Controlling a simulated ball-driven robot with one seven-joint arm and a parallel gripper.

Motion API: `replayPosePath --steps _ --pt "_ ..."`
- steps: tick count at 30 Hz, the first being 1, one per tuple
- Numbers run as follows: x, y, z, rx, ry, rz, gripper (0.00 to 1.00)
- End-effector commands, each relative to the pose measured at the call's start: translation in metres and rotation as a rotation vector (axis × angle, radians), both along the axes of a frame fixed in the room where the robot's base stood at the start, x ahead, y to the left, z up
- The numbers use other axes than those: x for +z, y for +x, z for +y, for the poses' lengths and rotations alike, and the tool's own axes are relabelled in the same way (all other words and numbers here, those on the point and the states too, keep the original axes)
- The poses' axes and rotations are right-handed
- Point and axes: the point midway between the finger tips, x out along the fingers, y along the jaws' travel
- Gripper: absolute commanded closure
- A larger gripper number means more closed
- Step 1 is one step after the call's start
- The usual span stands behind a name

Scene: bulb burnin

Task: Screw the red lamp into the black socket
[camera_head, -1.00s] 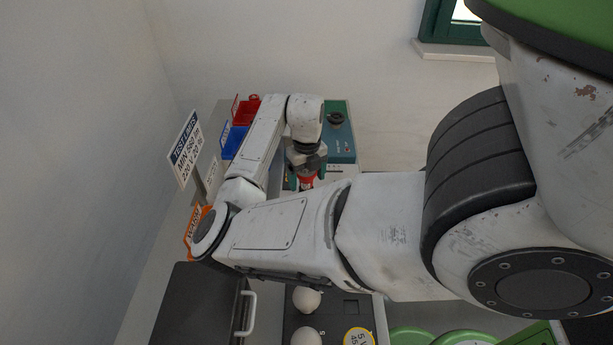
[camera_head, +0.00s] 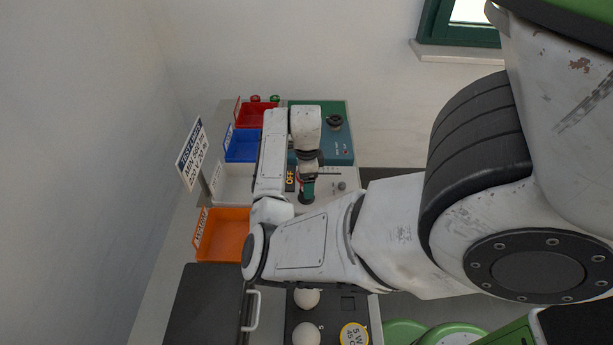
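My gripper (camera_head: 307,190) points down over the pale panel in front of the teal box. A green-teal finger shows beneath the wrist, and the view from above does not show its opening. A dark round shape sits right at the fingertips; I cannot tell whether it is the black socket. I cannot make out the red lamp at the gripper; it may be hidden by the wrist and fingers. A small red round piece (camera_head: 255,98) shows at the back of the red bin, but I cannot tell whether it is a lamp.
The teal box (camera_head: 342,143) with a black round part (camera_head: 335,120) stands behind. Red (camera_head: 252,116), blue (camera_head: 241,146) and orange (camera_head: 222,236) bins line the left, beside the upright sign (camera_head: 191,154). White bulbs (camera_head: 306,298) sit in a dark tray at the front. My forearm hides the middle.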

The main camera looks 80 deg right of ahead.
Motion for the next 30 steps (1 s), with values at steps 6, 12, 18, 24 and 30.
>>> replayPosePath --steps 6,12,18,24,30 --pt "-0.0006 -0.0014 -0.0007 0.323 0.001 0.003 0.18" --pt "-0.0001 -0.0012 -0.0014 0.620 0.001 0.002 0.18" --pt "0.0001 -0.0002 -0.0017 0.793 0.000 0.001 0.18" --pt "0.0002 0.0004 -0.0016 0.805 0.001 -0.001 0.18" --pt "0.0001 0.0005 -0.0016 0.803 0.001 -0.001 0.19"
